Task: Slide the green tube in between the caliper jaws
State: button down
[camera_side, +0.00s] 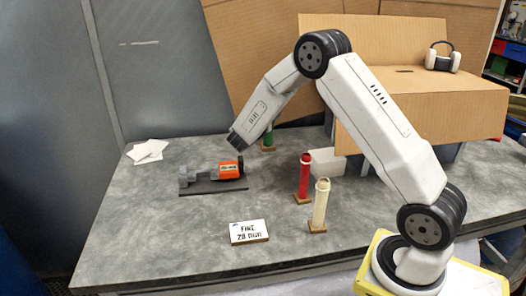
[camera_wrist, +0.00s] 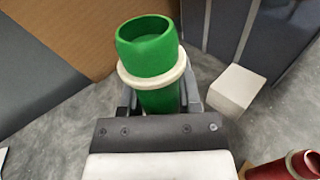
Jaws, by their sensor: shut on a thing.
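The green tube (camera_side: 268,138) stands upright on a small brown base behind the end of my arm in the side view; whether it is clear of the table I cannot tell. In the wrist view the green tube (camera_wrist: 158,98) has a cream ring and an open top. My gripper (camera_wrist: 160,106) is shut on it, with grey fingers on both sides. In the side view the fingers are mostly hidden by my arm. The caliper (camera_side: 228,169), orange and grey, lies on a dark strip (camera_side: 213,189) left of the tube, its grey jaws (camera_side: 187,176) at the left end.
A red tube (camera_side: 304,175) and a cream tube (camera_side: 319,205) stand on brown bases to the right. A white block (camera_side: 326,163) is behind them. A sign (camera_side: 249,232) showing 28 mm is in front. Papers (camera_side: 149,151) lie at left. Cardboard (camera_side: 430,110) stands behind.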

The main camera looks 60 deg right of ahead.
jog(key=w+a+f, duration=0.2)
jog(key=w+a, duration=0.3)
jog(key=a, duration=0.4)
jog(key=w+a+f, duration=0.2)
jog(key=w+a, duration=0.4)
jog(key=a, duration=0.4)
jog(key=shift+w+a, duration=0.25)
jog(key=shift+f, duration=0.1)
jog(key=shift+f, duration=0.15)
notch_tip(320, 180, down, 6)
jog(key=shift+f, duration=0.15)
jog(key=w+d, duration=0.4)
jog(key=shift+d, duration=0.2)
dwell(4.5)
